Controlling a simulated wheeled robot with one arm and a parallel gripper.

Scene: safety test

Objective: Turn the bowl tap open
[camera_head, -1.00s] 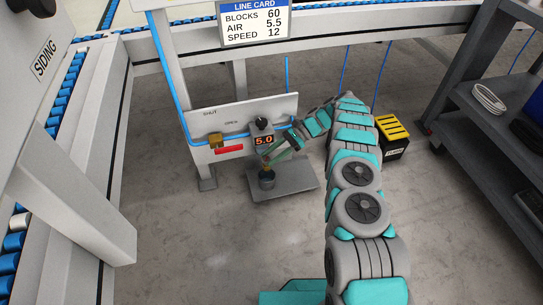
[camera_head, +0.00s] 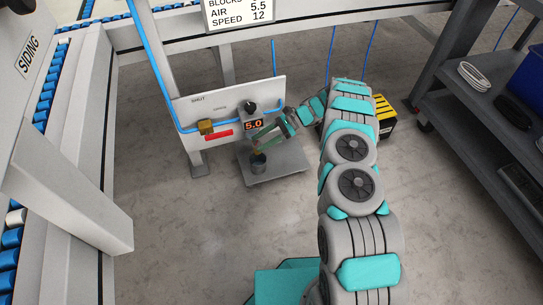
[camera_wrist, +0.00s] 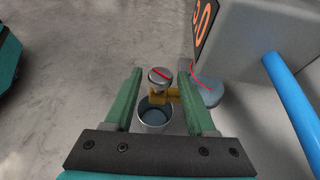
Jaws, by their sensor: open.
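The bowl tap (camera_wrist: 163,97) is brass with a round silver knob (camera_wrist: 160,75) marked by a red line. It sits over a grey bowl (camera_wrist: 154,116) in the wrist view. The bowl also shows in the head view (camera_head: 258,164), on a grey plate (camera_head: 285,172) near the floor. My gripper (camera_wrist: 159,73) is open, with one green finger on each side of the knob; I cannot tell whether either touches it. In the head view my gripper (camera_head: 264,139) is just above the bowl and largely covers the tap.
Behind stands a white panel (camera_head: 235,92) with a brass valve (camera_head: 205,126), a red bar (camera_head: 218,135), a black knob (camera_head: 249,107) and a 5.0 display (camera_head: 253,125). A blue hose (camera_wrist: 290,105) is at right. A black-and-yellow box (camera_head: 384,112) is right of my arm.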

